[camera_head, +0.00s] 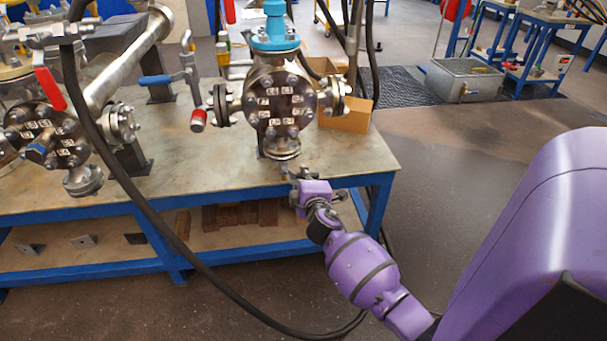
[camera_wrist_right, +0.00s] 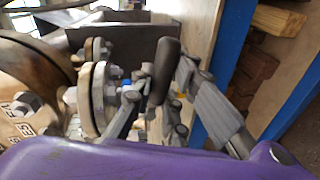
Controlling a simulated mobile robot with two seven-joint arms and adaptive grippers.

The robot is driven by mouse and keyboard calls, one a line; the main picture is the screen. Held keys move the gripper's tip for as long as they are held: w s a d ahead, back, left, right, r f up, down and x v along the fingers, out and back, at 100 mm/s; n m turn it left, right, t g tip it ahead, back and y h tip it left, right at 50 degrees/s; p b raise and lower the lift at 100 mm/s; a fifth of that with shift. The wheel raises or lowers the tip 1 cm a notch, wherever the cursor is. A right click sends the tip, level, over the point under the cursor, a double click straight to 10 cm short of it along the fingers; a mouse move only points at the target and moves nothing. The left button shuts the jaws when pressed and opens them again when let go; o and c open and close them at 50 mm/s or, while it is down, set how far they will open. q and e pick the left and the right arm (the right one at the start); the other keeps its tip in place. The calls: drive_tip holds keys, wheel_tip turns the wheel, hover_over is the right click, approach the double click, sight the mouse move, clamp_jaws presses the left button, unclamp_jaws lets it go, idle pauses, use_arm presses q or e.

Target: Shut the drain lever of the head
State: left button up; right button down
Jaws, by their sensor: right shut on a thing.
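The head, a round flanged metal vessel (camera_head: 281,103) with lettered tags and a light-blue top, stands on the bench. Its lower flange (camera_head: 281,151) points down toward my right gripper (camera_head: 294,174). In the right wrist view, my right gripper (camera_wrist_right: 160,88) is shut on a dark-gripped lever (camera_wrist_right: 164,65), which stands between its fingers beside the flange (camera_wrist_right: 99,97). This appears to be the drain lever. In the head view the lever is hidden or too small to make out. My left gripper is not in view.
The bench (camera_head: 235,185) has a blue frame. A second flanged vessel (camera_head: 48,137) with a red lever (camera_head: 49,88) stands at left. A blue-handled lever (camera_head: 156,80) is between the vessels. A black hose (camera_head: 150,215) crosses in front. A cardboard box (camera_head: 347,116) stands behind right.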

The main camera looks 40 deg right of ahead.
drive_tip(key=shift+r+n+p, duration=0.35)
drive_tip(key=shift+n+p, duration=0.25)
drive_tip(key=shift+n, duration=0.3)
drive_tip(key=shift+s, duration=0.1)
drive_tip(key=c, duration=1.7)
unclamp_jaws()
drive_tip(key=shift+r+h, duration=0.1)
drive_tip(key=shift+h, duration=0.2)
drive_tip(key=shift+o, duration=0.2)
drive_tip(key=v, duration=1.2)
drive_tip(key=shift+r, duration=0.15)
